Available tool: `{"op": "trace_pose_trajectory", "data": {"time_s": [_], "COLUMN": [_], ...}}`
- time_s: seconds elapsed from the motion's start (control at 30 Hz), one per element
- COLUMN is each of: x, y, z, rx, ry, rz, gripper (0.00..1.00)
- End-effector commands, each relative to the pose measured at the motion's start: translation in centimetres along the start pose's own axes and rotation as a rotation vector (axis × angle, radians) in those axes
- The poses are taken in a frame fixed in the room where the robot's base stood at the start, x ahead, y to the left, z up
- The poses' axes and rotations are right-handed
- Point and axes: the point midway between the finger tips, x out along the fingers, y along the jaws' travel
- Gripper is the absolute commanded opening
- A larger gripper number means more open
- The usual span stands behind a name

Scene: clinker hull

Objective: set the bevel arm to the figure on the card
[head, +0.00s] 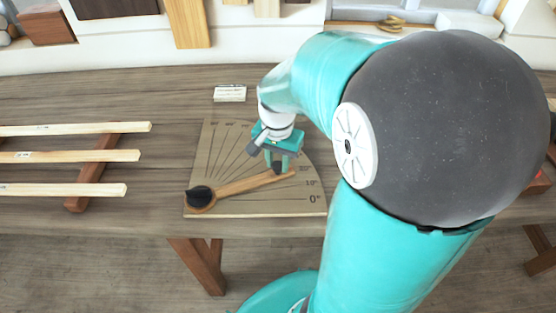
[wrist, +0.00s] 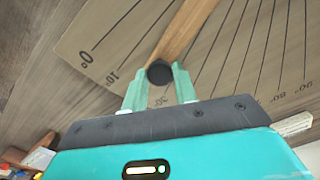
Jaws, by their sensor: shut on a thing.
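The bevel arm (head: 240,187) is a wooden bar on a fan-marked board (head: 225,210), pivoting at a black knob (head: 200,196) at the board's lower left. My gripper (head: 278,164) is over the bar's outer end, shut on its dark peg (wrist: 159,72). In the wrist view the bevel arm (wrist: 190,25) runs up from between my fingers. It lies past the 10 line, on the side away from 0; my gripper hides its exact reading.
Pale wooden strips (head: 70,156) lie across a brown rest at the left of the workbench (head: 170,95). My arm blocks much of the right side. Red items (head: 536,183) show at the right edge. The bench between strips and board is clear.

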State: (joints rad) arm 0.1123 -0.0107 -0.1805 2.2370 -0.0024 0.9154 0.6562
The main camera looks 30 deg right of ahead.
Motion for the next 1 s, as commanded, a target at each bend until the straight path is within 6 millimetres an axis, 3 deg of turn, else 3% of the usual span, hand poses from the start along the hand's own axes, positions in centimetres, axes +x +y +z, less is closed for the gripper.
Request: {"op": "trace_pose_trajectory", "data": {"time_s": [0.27,0.6,1.0], "x": [0.0,0.0,-0.1], "y": [-1.8,-5.8,-8.8], "z": [-1.6,-4.1,-5.3], "rx": [-0.110,-0.342,-0.501], "ry": [0.000,0.001,0.002], "rz": [0.000,0.000,-0.001], "gripper": [0.00,0.00,0.00]}}
